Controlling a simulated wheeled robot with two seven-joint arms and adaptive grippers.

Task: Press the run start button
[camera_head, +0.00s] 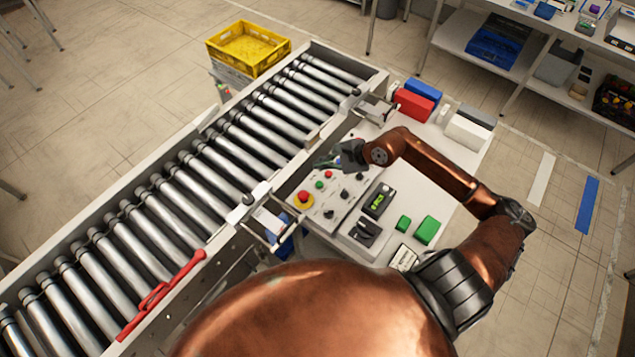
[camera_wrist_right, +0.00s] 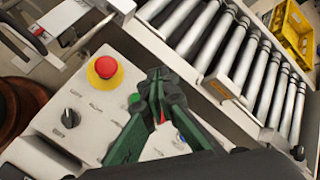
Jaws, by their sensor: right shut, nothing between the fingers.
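The control panel (camera_head: 325,201) sits beside the conveyor. It carries a small green button (camera_head: 319,184), which also shows in the right wrist view (camera_wrist_right: 134,99), partly beside my finger. Its label is too small to read. Near it are a red mushroom button on a yellow base (camera_head: 303,199), also in the wrist view (camera_wrist_right: 105,69), and a small red button (camera_head: 328,174). My right gripper (camera_head: 319,163) is shut and empty over the panel's far part. In the wrist view its fingertips (camera_wrist_right: 158,76) meet just right of the green button; contact cannot be told. My left gripper is not in view.
The roller conveyor (camera_head: 222,160) runs along the panel's left side. Black knobs (camera_wrist_right: 70,118) and a blue button (camera_wrist_right: 181,137) are also on the panel. Red and blue boxes (camera_head: 414,104) and green blocks (camera_head: 427,230) stand on the table. A yellow crate (camera_head: 248,66) stands beyond the conveyor.

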